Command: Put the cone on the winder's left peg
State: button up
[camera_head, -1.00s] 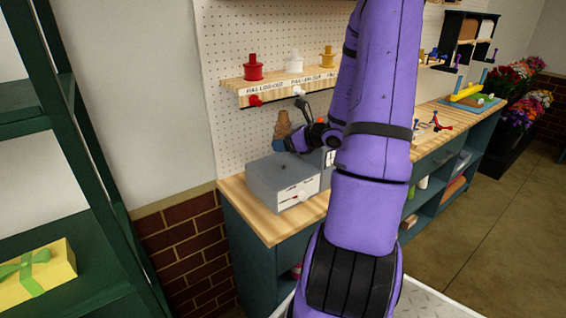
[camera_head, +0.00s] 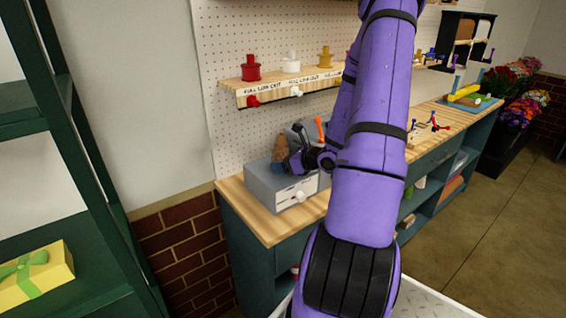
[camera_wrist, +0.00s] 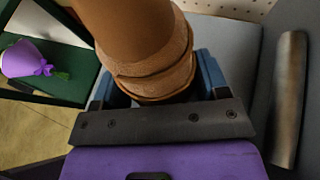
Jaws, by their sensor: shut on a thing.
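My gripper (camera_head: 284,166) is shut on the brown cone (camera_head: 279,147), just above the grey box-shaped unit (camera_head: 262,186), which seems to be the winder. In the wrist view the banded brown cone (camera_wrist: 145,45) sits between my blue fingers (camera_wrist: 155,84), and its far end runs out of the frame. A metallic grey rod (camera_wrist: 290,100), which may be a peg, stands to the right of the cone and apart from it. I cannot tell whether the cone touches the unit; its underside and any peg beneath it are hidden.
The pegboard shelf (camera_head: 283,84) above holds red, white and yellow pieces. An orange-tipped lever (camera_head: 319,129) stands close right of my gripper. The wooden bench top (camera_head: 250,212) is bare in front of the unit. A yellow gift box (camera_head: 55,272) lies at lower left.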

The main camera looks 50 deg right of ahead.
jog(key=o, duration=0.7)
jog(key=shift+f, duration=0.1)
